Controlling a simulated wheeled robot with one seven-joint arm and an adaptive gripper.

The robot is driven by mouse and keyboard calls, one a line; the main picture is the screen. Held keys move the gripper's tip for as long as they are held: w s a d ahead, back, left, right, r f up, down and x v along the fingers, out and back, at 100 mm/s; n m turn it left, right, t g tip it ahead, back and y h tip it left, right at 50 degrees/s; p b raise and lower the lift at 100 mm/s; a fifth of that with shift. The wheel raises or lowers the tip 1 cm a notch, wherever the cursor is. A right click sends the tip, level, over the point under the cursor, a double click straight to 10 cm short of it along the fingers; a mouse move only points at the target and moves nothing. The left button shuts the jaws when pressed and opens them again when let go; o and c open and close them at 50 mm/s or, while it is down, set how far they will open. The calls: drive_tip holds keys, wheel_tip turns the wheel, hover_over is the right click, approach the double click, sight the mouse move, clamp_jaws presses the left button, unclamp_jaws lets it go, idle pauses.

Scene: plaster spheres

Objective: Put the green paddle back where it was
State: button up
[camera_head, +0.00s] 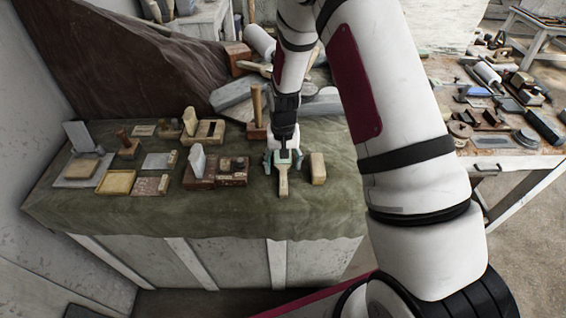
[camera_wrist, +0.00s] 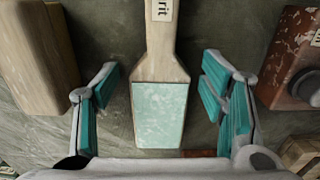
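The green paddle has a pale green rectangular face (camera_wrist: 159,114) and a light wooden handle with a paper label. In the wrist view it lies flat on the cloth between the fingers, with a gap on each side. In the head view its handle (camera_head: 283,182) points toward the table's front edge. My gripper (camera_wrist: 160,92) is open over the paddle's green end, its teal finger pads apart and not touching it. In the head view my gripper (camera_head: 284,158) partly covers the green face.
A wooden block (camera_head: 318,168) lies close to the right of the paddle. A reddish-brown box (camera_head: 232,171) stands to the left. Several wooden blocks and boards cover the table's left part. The green cloth (camera_head: 250,215) is clear toward the front edge.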

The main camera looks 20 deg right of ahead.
wheel_tip(320, 180, up, 12)
drive_tip(key=b, duration=0.2)
wheel_tip(320, 180, up, 11)
drive_tip(key=t, duration=0.1)
hover_over(283, 165)
drive_tip(key=s, duration=0.4)
drive_tip(key=s+r+n+t, duration=0.1)
drive_tip(key=s+r+t, duration=0.1)
drive_tip(key=s+r, duration=0.4)
drive_tip(key=s+r+n+t, duration=0.2)
drive_tip(key=s+r, duration=0.4)
drive_tip(key=s, duration=0.8)
drive_tip(key=shift+s+r+t, duration=0.15)
drive_tip(key=shift+r+t, duration=0.15)
drive_tip(key=shift+r, duration=0.05)
